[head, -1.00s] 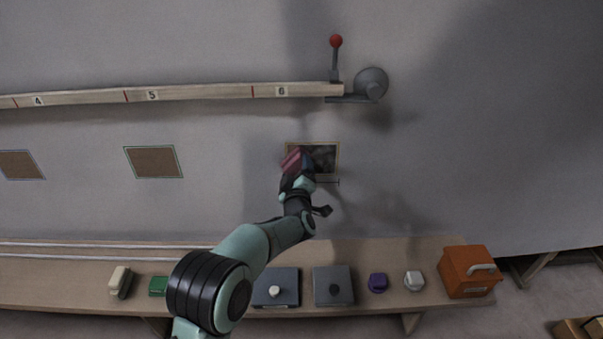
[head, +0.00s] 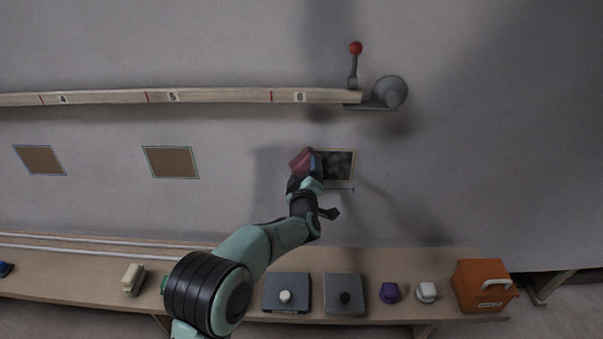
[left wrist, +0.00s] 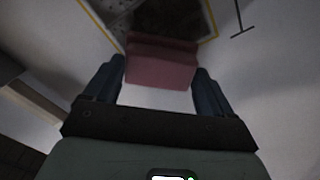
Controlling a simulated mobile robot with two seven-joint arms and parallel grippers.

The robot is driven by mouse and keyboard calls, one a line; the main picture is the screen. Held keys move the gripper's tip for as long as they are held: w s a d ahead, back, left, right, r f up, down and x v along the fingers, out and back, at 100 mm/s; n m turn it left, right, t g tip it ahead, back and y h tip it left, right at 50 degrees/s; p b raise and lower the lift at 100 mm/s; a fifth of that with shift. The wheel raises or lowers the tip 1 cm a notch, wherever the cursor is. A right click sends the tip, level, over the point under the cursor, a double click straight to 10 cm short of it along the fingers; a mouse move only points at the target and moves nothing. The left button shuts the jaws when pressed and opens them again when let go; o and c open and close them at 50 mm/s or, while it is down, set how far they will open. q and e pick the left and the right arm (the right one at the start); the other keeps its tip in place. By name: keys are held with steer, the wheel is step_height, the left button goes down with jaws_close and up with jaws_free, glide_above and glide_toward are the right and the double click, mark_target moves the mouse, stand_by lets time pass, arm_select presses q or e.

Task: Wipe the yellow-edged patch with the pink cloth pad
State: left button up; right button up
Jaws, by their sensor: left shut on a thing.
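The pink cloth pad (head: 301,162) is held in my left gripper (head: 304,181), in front of the left part of the yellow-edged patch (head: 339,167) on the grey wall. In the left wrist view the pad (left wrist: 160,66) sits between the two dark fingers of my left gripper (left wrist: 160,85), which is shut on it. There the patch (left wrist: 150,18) shows dark and mottled inside a yellow edge, just beyond the pad. I cannot tell whether the pad touches the wall. The gripper and pad hide the patch's left edge in the head view. My right gripper is not in view.
A wooden rail (head: 200,97) with numbers runs above the patch to a red-knobbed lever (head: 355,62). Two brown patches (head: 171,163) (head: 40,160) are to the left. A bench (head: 430,262) below holds grey boxes, small pads and an orange box (head: 484,285).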

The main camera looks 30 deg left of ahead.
arm_select(q)
steer(key=w+d+p, duration=0.2)
steer(key=d, duration=0.2)
steer(key=w+d+p, duration=0.2)
steer(key=w+d, duration=0.1)
steer(key=d, duration=0.1)
steer(key=w+d+p, duration=0.2)
steer(key=d, duration=0.2)
steer(key=shift+w, duration=0.2)
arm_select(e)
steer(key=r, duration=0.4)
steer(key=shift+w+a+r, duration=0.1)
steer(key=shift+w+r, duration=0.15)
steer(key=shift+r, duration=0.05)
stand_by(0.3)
arm_select(q)
steer(key=shift+o, duration=0.3)
steer(key=shift+s+d, duration=0.1)
steer(key=shift+s, duration=0.1)
steer(key=shift+c, duration=0.3)
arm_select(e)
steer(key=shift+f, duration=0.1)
arm_select(q)
steer(key=shift+s+d+b, duration=0.2)
steer(key=shift+s+b, duration=0.15)
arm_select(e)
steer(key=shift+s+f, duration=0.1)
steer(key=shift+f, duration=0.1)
